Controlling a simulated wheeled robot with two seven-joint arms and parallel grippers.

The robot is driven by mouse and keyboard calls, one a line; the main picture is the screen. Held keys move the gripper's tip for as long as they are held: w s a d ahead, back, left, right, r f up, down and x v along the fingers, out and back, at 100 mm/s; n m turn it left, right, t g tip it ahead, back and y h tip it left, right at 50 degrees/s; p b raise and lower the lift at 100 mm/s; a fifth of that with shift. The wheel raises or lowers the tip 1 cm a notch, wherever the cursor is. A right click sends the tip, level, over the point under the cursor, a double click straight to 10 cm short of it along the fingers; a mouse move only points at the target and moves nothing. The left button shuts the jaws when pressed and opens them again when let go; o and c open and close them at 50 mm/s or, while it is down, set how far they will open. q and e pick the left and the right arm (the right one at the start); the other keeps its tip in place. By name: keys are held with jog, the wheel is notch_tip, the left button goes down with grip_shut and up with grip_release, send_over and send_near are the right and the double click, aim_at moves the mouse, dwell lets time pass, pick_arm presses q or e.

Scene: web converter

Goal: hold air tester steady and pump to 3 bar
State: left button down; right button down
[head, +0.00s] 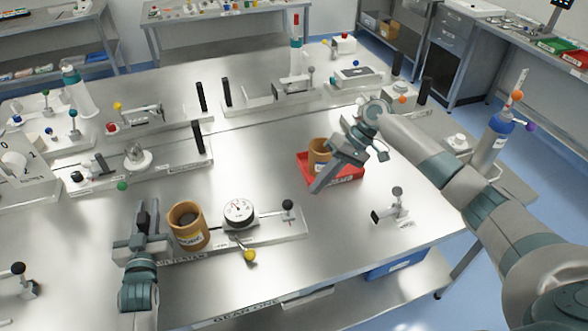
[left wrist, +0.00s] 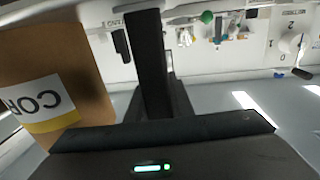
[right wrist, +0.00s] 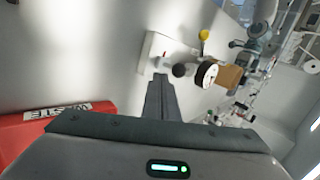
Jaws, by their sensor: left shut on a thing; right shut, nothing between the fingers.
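The air tester (head: 275,232) is a light plate with a round white gauge (head: 239,211), a black-knobbed lever (head: 288,205) and a yellow-balled lever (head: 250,255). The gauge also shows in the right wrist view (right wrist: 207,75); its reading is too small to tell. My left gripper (head: 143,214) is shut at the tester's left end, on what looks like its dark upright handle, mostly hidden by the fingers. My right gripper (head: 316,188) is shut and empty, in front of the red waste tray, apart from the tester and to the right of the black-knobbed lever.
A brown core (head: 188,225) stands close to the right of my left gripper. Another brown core (head: 319,156) is in the red tray (head: 345,180). A small fixture (head: 391,210) stands to the right. The table between tester and tray is clear.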

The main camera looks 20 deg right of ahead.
jog(key=shift+s+a+f, duration=0.1)
jog(key=shift+a+f, duration=0.2)
jog(key=shift+a, duration=0.45)
jog(key=shift+s+a+f, duration=0.1)
jog(key=shift+a+f, duration=0.15)
jog(key=shift+a, duration=0.55)
jog(key=shift+a+f, duration=0.3)
jog(key=shift+a, duration=0.45)
jog(key=a, duration=0.6)
jog(key=shift+w+a, duration=0.35)
jog(key=shift+a, duration=0.05)
jog(key=shift+d+r, duration=0.15)
jog(key=shift+d, duration=0.65)
jog(key=shift+w+d+r, duration=0.1)
jog(key=shift+d+r, duration=0.05)
jog(key=shift+d, duration=0.5)
jog(key=shift+d+r, duration=0.1)
jog(key=shift+d, duration=0.5)
jog(key=v, duration=1)
jog(key=c, duration=2.4)
grip_release()
jog(key=shift+c, duration=0.2)
